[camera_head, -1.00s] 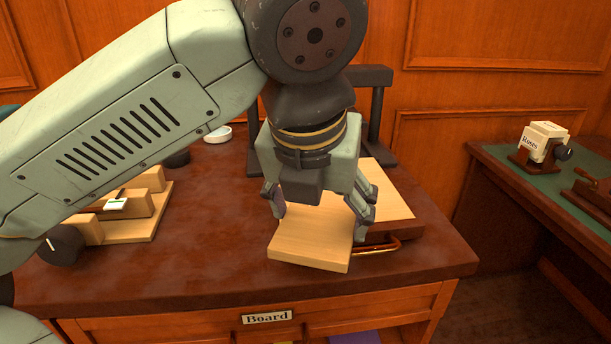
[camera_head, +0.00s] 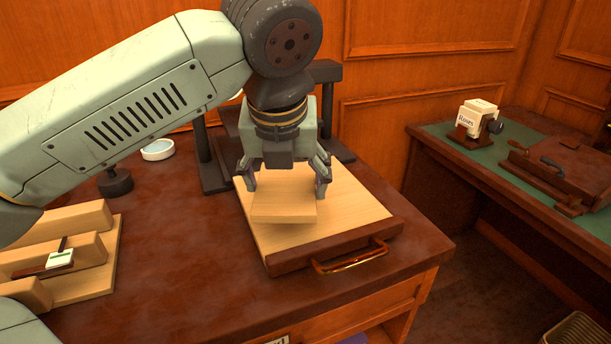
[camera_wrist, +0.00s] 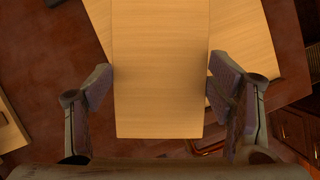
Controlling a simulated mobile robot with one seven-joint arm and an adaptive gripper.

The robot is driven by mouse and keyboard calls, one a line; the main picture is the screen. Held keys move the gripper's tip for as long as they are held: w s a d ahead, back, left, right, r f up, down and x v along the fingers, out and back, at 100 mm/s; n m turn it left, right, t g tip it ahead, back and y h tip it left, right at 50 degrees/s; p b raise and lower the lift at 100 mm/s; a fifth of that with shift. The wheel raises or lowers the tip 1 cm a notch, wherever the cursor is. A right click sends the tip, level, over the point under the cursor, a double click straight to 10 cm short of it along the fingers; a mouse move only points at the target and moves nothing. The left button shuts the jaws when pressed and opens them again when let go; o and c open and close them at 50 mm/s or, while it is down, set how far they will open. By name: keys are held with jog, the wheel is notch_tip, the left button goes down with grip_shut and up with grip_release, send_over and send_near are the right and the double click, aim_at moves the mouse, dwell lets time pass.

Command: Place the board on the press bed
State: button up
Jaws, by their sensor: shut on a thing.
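The board (camera_head: 284,207) is a small pale wooden rectangle. My gripper (camera_head: 287,182) is shut on it, one finger along each side edge. The board lies flat over the press bed (camera_head: 345,205), a larger pale panel with a dark front rail and a brass handle. A shadow shows on the bed in front of the board; I cannot tell how big the gap is. In the wrist view the board (camera_wrist: 160,75) sits between my gripper's fingers (camera_wrist: 160,95), at an angle to the press bed (camera_wrist: 243,35) below.
The dark press frame (camera_head: 327,100) stands behind the bed. A stepped wooden rack (camera_head: 85,255) with a small labelled item is at left. A white round dish (camera_head: 158,149) and a dark knob-like object (camera_head: 115,182) are behind it. A green-topped table (camera_head: 450,150) stands at right.

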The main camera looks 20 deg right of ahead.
aim_at(306, 172)
jog(key=w+d, duration=0.2)
jog(key=d, duration=0.1)
jog(key=w+d+p, duration=0.1)
jog(key=shift+w+d+f, duration=0.25)
jog(key=shift+w, duration=0.05)
notch_tip(306, 172, down, 3)
jog(key=shift+w+d+f+p, duration=0.1)
jog(key=shift+w+d+p, duration=0.05)
jog(key=shift+p, duration=0.2)
jog(key=shift+f, duration=0.2)
jog(key=shift+f+b, duration=0.25)
jog(key=shift+b, duration=0.1)
jog(key=o, duration=1.2)
jog(key=shift+r, duration=0.1)
jog(key=shift+r, duration=0.1)
jog(key=shift+r+p, duration=0.2)
jog(key=shift+p, duration=0.2)
jog(key=v, duration=1.1)
jog(key=shift+r+b, duration=0.3)
jog(key=shift+b, duration=0.1)
